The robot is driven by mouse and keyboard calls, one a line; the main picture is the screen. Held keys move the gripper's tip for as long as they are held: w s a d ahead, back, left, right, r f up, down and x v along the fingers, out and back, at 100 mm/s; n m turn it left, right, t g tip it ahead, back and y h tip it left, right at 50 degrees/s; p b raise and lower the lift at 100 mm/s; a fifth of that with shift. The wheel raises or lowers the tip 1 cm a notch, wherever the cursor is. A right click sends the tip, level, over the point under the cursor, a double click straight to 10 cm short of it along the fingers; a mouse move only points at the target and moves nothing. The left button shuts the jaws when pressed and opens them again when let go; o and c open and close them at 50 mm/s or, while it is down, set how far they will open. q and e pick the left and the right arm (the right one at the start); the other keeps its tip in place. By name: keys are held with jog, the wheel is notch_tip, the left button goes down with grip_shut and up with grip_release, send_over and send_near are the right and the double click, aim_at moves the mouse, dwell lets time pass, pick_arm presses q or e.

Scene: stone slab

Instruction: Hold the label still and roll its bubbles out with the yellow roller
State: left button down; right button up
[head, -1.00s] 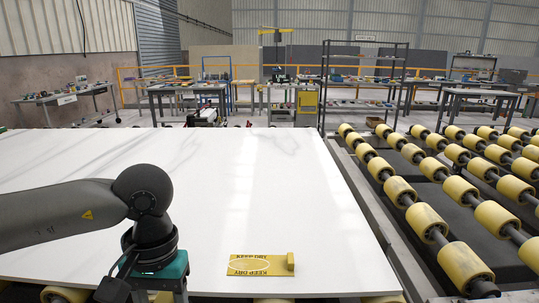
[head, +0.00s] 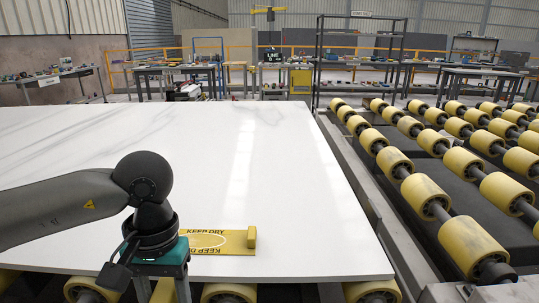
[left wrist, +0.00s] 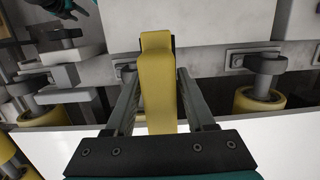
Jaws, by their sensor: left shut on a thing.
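The yellow label (head: 212,250), marked KEEP DRY with a pale oval outline, lies flat on the white slab near its front edge. A small yellow block (head: 252,237) stands at its right end. My left gripper (head: 163,292) is just left of the label and hides its left end. In the left wrist view the gripper (left wrist: 160,100) is shut on a yellow piece, apparently the yellow roller (left wrist: 157,85), out past the slab's edge. The held piece is mostly hidden in the head view. My right gripper is not clearly seen.
The white slab (head: 250,150) is otherwise bare. Yellow conveyor rollers (head: 425,195) run along its right side, and more (head: 230,292) lie under its front edge. A teal and dark thing (left wrist: 65,8), unclear, shows at the wrist view's upper left. Work tables stand far behind.

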pick_arm(q)
jog(key=shift+w+d+f, duration=0.1)
jog(key=shift+f, duration=0.05)
pick_arm(e)
jog(key=shift+w, duration=0.2)
pick_arm(q)
jog(key=w+a+r+m+t, duration=0.1)
jog(key=w+r+m, duration=0.1)
jog(key=w+m, duration=0.6)
jog(key=w+a+r+m+t, duration=0.1)
jog(key=w+m, duration=0.7)
jog(key=m, duration=0.8)
jog(key=w+a+r+m+t, duration=0.1)
jog(key=w+a+r+m, duration=0.2)
jog(key=w+r+m, duration=0.2)
jog(key=shift+w+m, duration=1.6)
jog(key=shift+m, duration=1.9)
pick_arm(e)
jog(key=shift+o, duration=0.2)
